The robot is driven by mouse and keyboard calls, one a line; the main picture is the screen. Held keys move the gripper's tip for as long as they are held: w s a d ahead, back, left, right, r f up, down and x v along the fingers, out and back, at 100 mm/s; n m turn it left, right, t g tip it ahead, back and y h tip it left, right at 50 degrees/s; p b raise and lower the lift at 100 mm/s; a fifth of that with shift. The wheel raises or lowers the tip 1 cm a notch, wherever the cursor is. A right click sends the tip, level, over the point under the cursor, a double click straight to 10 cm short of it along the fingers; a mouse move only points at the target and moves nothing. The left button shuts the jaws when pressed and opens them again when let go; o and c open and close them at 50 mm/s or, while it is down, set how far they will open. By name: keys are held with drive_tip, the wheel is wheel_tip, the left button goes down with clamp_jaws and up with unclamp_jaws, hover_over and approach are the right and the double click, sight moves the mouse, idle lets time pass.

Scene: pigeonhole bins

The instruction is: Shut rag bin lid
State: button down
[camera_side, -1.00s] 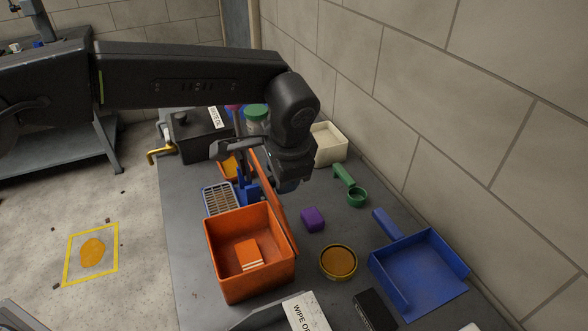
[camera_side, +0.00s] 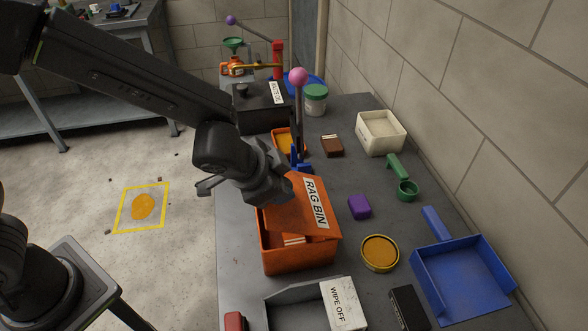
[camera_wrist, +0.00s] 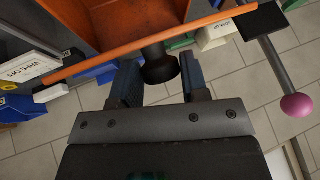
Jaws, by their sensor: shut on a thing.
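The orange rag bin (camera_side: 300,260) stands on the grey bench, with an orange and white-striped item (camera_side: 294,240) inside. Its orange lid (camera_side: 290,218), labelled RAG BIN, is tilted over the bin and partly covers the opening; a gap shows at the front. In the wrist view the lid (camera_wrist: 130,48) is nearly edge-on, with the open bin interior (camera_wrist: 110,20) beyond it. My gripper (camera_wrist: 160,84) is shut on the lid's black knob (camera_wrist: 160,66), one finger on each side. In the side view my gripper (camera_side: 280,192) is above the lid's left part and hides its fingertips.
To the right are a purple block (camera_side: 360,207), a round tin (camera_side: 380,252) and a blue dustpan (camera_side: 462,277). Behind stands a pink-knobbed lever (camera_side: 299,100). Bench between the bin and tin is clear.

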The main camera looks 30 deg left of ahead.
drive_tip(key=f, duration=0.1)
drive_tip(key=s+a+f, duration=0.2)
drive_tip(key=f, duration=0.1)
drive_tip(key=c, duration=1.9)
unclamp_jaws()
drive_tip(key=shift+s+a+f, duration=0.15)
drive_tip(key=shift+a+f, duration=0.05)
drive_tip(key=shift+f, duration=0.75)
drive_tip(key=o, duration=0.9)
drive_tip(key=shift+r, duration=0.1)
drive_tip(key=shift+r, duration=0.1)
drive_tip(key=v, duration=1.3)
drive_tip(key=shift+r, duration=0.45)
drive_tip(key=shift+d, duration=0.1)
drive_tip(key=s+a+r+n, duration=0.2)
drive_tip(key=a, duration=0.2)
drive_tip(key=s+a+r+n+g+y, duration=0.1)
drive_tip(key=s+a+r+n, duration=0.1)
drive_tip(key=a, duration=0.3)
drive_tip(key=s+a+r+n, duration=0.2)
drive_tip(key=s+a+n, duration=0.1)
drive_tip(key=a+n, duration=0.1)
drive_tip(key=shift+s+a+r+y, duration=0.3)
drive_tip(key=shift+a, duration=0.2)
